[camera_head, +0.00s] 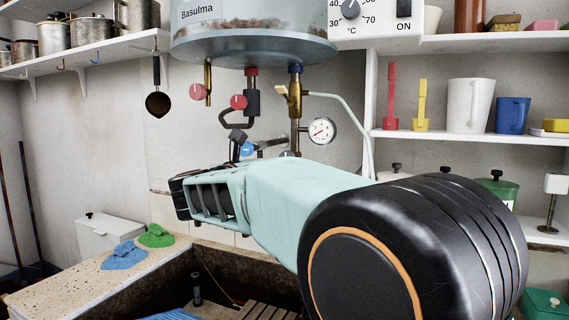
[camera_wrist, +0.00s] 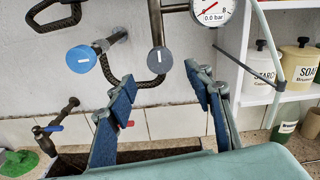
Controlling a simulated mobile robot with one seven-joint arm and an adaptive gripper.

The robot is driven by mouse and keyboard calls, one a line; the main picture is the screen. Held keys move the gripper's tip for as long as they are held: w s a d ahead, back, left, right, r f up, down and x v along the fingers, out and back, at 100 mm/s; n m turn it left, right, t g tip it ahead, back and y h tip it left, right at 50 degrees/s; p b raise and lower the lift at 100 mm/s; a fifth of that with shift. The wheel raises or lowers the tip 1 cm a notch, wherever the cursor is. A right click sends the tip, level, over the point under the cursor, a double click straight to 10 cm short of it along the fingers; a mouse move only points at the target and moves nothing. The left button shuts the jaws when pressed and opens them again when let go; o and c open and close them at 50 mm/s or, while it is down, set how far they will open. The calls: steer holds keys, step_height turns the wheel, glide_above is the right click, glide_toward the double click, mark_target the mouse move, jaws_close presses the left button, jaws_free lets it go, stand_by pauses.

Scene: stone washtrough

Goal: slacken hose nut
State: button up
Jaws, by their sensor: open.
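A dark braided hose (camera_wrist: 128,82) hangs in a loop in the wrist view. It runs from a wall fitting behind a blue round knob (camera_wrist: 82,59) down and up behind a grey-blue disc (camera_wrist: 159,60). I cannot make out a separate hose nut for certain. My gripper (camera_wrist: 160,76) is open and empty, its two blue-padded fingers pointing up toward the wall just below the pipework. The disc lies between and beyond the fingertips, apparently untouched. In the head view the blue knob (camera_head: 246,149) shows above my arm, which hides the fingertips and the hose's lower part.
The water heater (camera_head: 250,35) hangs above red-handled valves (camera_head: 238,102). A shelf (camera_head: 470,137) with jugs stands right. A stone trough (camera_head: 190,275) lies below; a small tap (camera_wrist: 55,127) stands at its left.

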steer(key=x, duration=0.9)
steer(key=shift+w+p, duration=0.15)
steer(key=shift+p, duration=0.2)
steer(key=shift+c, duration=0.3)
steer(key=c, duration=1.1)
